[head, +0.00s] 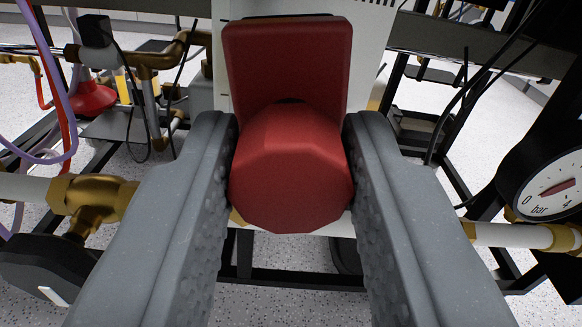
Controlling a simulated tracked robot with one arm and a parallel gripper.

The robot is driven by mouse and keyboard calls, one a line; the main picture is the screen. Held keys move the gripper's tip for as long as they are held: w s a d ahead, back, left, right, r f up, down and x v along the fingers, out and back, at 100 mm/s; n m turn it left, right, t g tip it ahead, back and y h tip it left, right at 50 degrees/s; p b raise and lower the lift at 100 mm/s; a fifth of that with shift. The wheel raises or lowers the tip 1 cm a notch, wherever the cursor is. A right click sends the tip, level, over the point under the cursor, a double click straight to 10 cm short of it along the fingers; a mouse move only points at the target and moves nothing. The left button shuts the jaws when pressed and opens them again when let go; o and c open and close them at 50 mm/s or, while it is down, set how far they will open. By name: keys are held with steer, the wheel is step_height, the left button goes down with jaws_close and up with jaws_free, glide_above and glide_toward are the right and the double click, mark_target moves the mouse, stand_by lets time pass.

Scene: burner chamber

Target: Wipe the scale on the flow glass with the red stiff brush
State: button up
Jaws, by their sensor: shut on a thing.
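My gripper (291,185) is in the lower middle of the head view, its two grey fingers shut on the red brush (290,175). The brush has a faceted red handle end towards the camera and a broad red block (288,60) beyond it. Its bristles are hidden from this view. Behind the brush stands a white panel (370,50) with dark tick marks along its top edge, perhaps the flow glass scale. The brush covers most of this panel, and I cannot tell whether they touch.
A pressure gauge (550,186) marked bar is at the right. A brass valve fitting (92,203) on a white pipe is at the left. Purple and red hoses (62,100) hang at the upper left. Black frame bars and cables surround the panel; speckled floor lies below.

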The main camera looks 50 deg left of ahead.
steer(key=shift+x, duration=0.85)
stand_by(0.3)
steer(key=shift+p, duration=0.3)
steer(key=s+a+p, duration=0.1)
steer(key=s+a, duration=0.1)
steer(key=s, duration=0.1)
steer(key=shift+a+r, duration=0.1)
steer(key=shift+a, duration=0.1)
steer(key=shift+w+d, duration=0.55)
steer(key=shift+w, duration=0.25)
steer(key=shift+w+d, duration=0.6)
steer(key=shift+w, duration=0.25)
steer(key=shift+v, duration=2.95)
